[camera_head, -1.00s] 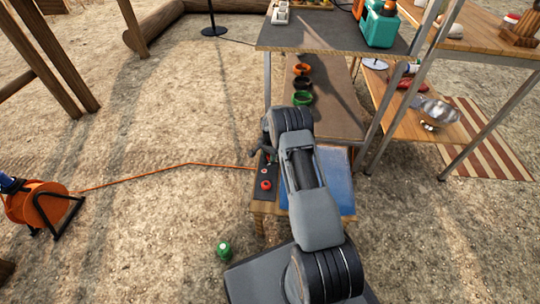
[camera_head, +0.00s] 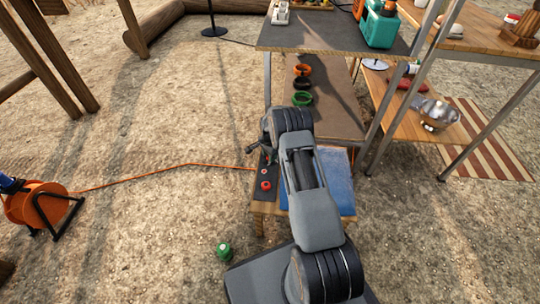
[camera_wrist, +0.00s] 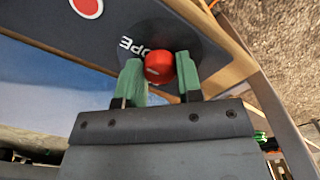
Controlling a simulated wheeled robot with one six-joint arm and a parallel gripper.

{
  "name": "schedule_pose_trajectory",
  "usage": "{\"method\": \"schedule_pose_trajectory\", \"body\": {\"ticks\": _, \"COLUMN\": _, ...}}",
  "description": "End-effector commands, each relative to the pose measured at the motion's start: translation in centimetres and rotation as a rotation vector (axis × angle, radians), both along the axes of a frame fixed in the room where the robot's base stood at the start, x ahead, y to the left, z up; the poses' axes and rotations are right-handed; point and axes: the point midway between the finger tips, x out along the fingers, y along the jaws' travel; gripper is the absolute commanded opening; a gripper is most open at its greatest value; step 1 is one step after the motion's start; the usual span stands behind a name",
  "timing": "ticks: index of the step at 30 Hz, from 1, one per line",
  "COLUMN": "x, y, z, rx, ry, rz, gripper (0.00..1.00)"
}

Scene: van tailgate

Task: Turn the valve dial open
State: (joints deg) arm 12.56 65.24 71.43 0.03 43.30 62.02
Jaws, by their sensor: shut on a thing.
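The valve dial (camera_wrist: 159,67) is a small red knob with a pale mark on its face, seen in the wrist view. It sits on a round dark plate (camera_wrist: 188,35) with white letters, partly covered, of which "OPE" can be read. My gripper (camera_wrist: 160,75) has its two green fingertips on either side of the dial, shut on it.
A red mushroom button (camera_head: 265,185) and a smaller red round piece (camera_head: 264,171) are on the panel. A blue surface (camera_head: 330,185) lies to its right. The shelf (camera_head: 335,38) stands beyond. An orange cable (camera_head: 190,164) runs left to a reel (camera_head: 38,205).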

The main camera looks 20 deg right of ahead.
Motion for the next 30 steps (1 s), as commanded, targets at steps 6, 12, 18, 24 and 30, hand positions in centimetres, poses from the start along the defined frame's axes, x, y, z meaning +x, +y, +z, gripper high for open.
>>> {"method": "schedule_pose_trajectory", "body": {"ticks": 6, "x": -0.1, "y": -0.1, "z": 0.0, "rx": -0.001, "ry": 0.003, "rz": 0.000, "gripper": 0.48}}
{"method": "schedule_pose_trajectory", "body": {"ticks": 12, "x": 0.0, "y": 0.1, "z": 0.0, "rx": -0.001, "ry": 0.002, "rz": 0.003, "gripper": 0.59}}
{"method": "schedule_pose_trajectory", "body": {"ticks": 18, "x": 0.0, "y": 0.1, "z": 0.3, "rx": 0.000, "ry": 0.001, "rz": 0.002, "gripper": 0.59}}
{"method": "schedule_pose_trajectory", "body": {"ticks": 24, "x": 0.1, "y": 0.0, "z": 3.1, "rx": 0.000, "ry": -0.002, "rz": 0.001, "gripper": 0.59}}
{"method": "schedule_pose_trajectory", "body": {"ticks": 30, "x": 0.0, "y": 0.0, "z": 7.4, "rx": -0.001, "ry": -0.002, "rz": 0.001, "gripper": 0.59}}
